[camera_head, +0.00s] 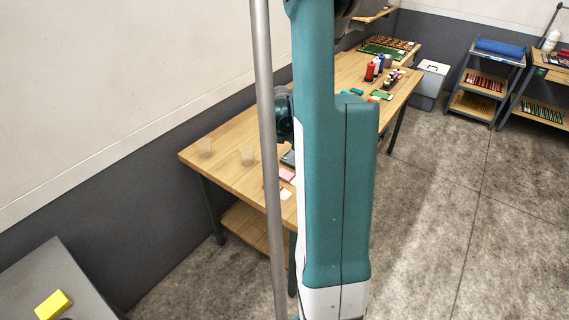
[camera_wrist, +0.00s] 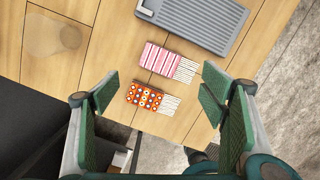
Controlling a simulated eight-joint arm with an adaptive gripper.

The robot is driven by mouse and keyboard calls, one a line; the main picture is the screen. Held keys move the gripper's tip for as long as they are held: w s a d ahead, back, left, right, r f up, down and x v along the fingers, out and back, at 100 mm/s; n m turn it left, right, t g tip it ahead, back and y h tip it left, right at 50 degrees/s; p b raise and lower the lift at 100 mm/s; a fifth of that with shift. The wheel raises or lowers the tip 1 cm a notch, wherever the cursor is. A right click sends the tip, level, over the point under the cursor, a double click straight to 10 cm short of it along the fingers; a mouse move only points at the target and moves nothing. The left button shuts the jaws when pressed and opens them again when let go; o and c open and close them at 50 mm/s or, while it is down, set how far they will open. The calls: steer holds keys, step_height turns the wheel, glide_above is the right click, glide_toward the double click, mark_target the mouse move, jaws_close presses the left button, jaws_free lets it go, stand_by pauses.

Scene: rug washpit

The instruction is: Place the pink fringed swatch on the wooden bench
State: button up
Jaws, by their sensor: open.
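The pink fringed swatch (camera_wrist: 163,60) has pink and white stripes and a pale fringe on its right end. It lies flat on the wooden bench (camera_wrist: 108,40) in the wrist view. In the head view the swatch (camera_head: 286,174) shows on the near end of the wooden bench (camera_head: 228,137), partly hidden by my arm and a pole. My gripper (camera_wrist: 158,94) is open and empty above the bench, its fingers on either side of the picture. The swatch lies a little above the fingertip gap in the wrist picture. My gripper does not show clearly in the head view.
An orange dotted fringed swatch (camera_wrist: 145,97) lies close to the pink one, nearer the bench edge. A grey ridged tray (camera_wrist: 194,20) lies beyond it. A clear cup (camera_wrist: 55,35) stands at left. Bottles (camera_head: 372,70) stand farther along the bench.

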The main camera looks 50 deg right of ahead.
steer(key=shift+a+r, duration=0.2)
steer(key=shift+r, duration=1.25)
steer(key=w+a+r+m+t, duration=0.15)
steer(key=a+r+m, duration=0.45)
steer(key=a, duration=0.8)
steer(key=w+a+r+m+t, duration=0.15)
steer(key=a+r+m, duration=0.25)
steer(key=a+r, duration=0.75)
steer(key=s+a+m+t, duration=0.1)
steer(key=s+a+m, duration=0.2)
steer(key=a, duration=0.5)
steer(key=s+a+m+t+y, duration=0.1)
steer(key=s+a+m, duration=0.3)
steer(key=a, duration=0.5)
steer(key=s+a+r+m+t, duration=0.1)
steer(key=s+a+m, duration=0.2)
steer(key=a, duration=0.6)
steer(key=shift+s+a+m+y, duration=0.2)
steer(key=shift+s+m+y, duration=0.1)
steer(key=shift+m, duration=0.9)
